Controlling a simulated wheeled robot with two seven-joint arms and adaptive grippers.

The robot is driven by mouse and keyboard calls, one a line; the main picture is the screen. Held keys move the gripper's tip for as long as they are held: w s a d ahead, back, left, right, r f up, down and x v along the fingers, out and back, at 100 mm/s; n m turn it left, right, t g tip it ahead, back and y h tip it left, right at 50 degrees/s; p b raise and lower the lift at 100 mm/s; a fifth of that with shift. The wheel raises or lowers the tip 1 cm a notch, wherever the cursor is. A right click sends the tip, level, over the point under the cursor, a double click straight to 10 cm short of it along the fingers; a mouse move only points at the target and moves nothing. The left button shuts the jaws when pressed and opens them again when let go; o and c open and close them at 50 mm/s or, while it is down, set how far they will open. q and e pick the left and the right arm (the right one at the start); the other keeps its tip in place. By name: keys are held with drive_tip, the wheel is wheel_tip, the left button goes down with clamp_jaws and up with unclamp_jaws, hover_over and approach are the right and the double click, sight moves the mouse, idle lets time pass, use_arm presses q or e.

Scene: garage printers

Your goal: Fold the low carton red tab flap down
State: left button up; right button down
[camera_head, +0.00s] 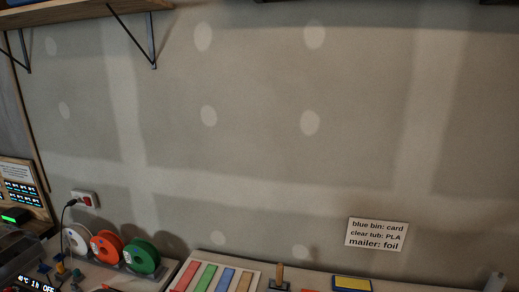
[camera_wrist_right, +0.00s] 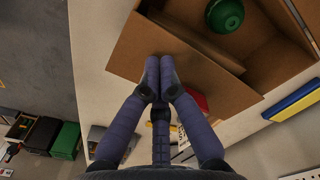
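In the right wrist view, an open brown carton (camera_wrist_right: 278,78) holds a round green object (camera_wrist_right: 224,14). A broad cardboard flap (camera_wrist_right: 130,52) stands out from its near side. A red patch (camera_wrist_right: 199,100), perhaps the red tab, shows at the flap's lower edge, partly hidden by a finger. My right gripper (camera_wrist_right: 160,64) has its fingertips together over the flap's middle, with nothing visible between them. Whether they touch the flap I cannot tell. The head view shows neither gripper, and I cannot make out the carton there.
In the head view, a bench along the wall carries white, orange and green spools (camera_head: 141,257), a board of coloured strips (camera_head: 206,275) and a yellow-and-blue block (camera_head: 352,284). A sign (camera_head: 376,234) hangs above. A blue-and-yellow object (camera_wrist_right: 294,102) lies right of the carton in the wrist view.

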drive_tip(key=shift+r+p, duration=1.05)
drive_tip(key=shift+r, duration=0.85)
use_arm(q)
wheel_tip(320, 180, up, 2)
drive_tip(key=shift+r, duration=0.15)
use_arm(e)
drive_tip(key=shift+f, duration=0.1)
